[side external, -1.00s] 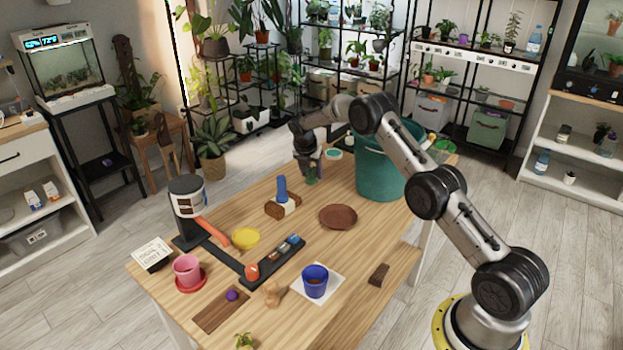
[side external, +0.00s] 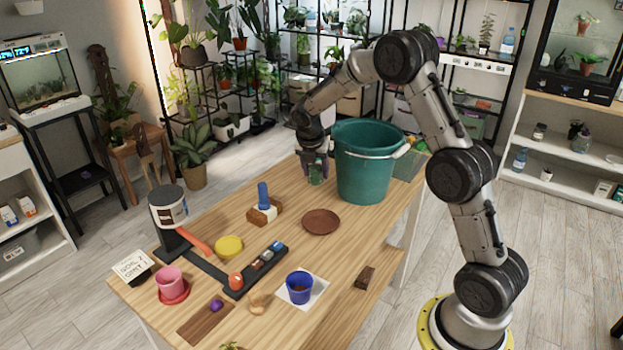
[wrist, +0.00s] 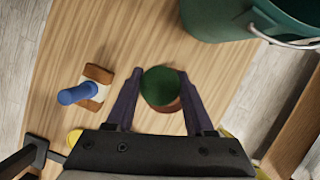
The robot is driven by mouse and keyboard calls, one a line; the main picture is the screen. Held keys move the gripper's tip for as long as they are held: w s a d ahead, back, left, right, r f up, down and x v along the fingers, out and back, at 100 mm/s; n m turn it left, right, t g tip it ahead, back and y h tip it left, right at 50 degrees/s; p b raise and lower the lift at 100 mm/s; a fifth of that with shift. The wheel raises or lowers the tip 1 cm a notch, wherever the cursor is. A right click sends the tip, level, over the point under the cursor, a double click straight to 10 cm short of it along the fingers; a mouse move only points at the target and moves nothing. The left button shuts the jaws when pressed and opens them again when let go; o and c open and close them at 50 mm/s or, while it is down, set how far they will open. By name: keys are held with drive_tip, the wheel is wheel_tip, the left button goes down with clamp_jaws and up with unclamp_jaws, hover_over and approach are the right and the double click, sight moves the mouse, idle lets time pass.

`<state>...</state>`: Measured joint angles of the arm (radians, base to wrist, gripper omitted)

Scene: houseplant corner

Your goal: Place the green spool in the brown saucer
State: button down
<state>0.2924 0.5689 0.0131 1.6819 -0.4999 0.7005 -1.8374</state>
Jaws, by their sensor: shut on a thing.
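The green spool (side external: 316,174) is between the fingers of my gripper (side external: 315,179), left of the teal bucket and beyond the saucer. In the wrist view the round green top of the spool (wrist: 161,86) shows between the fingertips of my gripper (wrist: 157,82), which is shut on it. It looks lifted above the table. The brown saucer (side external: 320,222) lies empty on the table, nearer the camera than my gripper. In the wrist view part of the saucer (wrist: 172,107) shows past the spool, which hides the rest.
The teal bucket (side external: 366,170) stands close to the right of my gripper.

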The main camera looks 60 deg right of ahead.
drive_tip(key=s+a+m+g, duration=0.1)
drive_tip(key=s+a, duration=0.3)
drive_tip(key=s, duration=0.4)
drive_tip(key=s+a+m, duration=0.1)
drive_tip(key=s+a, duration=0.3)
drive_tip(key=s, duration=0.5)
hover_over(323, 221)
drive_tip(key=a, duration=0.2)
drive_tip(key=f, duration=0.8)
drive_tip(key=shift+s+d+f, duration=0.15)
drive_tip(key=shift+s+f, duration=0.15)
drive_tip(key=shift+f, duration=0.1)
drive_tip(key=shift+w+f, duration=0.15)
drive_tip(key=shift+f, duration=1.55)
drive_tip(key=shift+f, duration=0.1)
drive_tip(key=shift+c, duration=1.4)
unclamp_jaws()
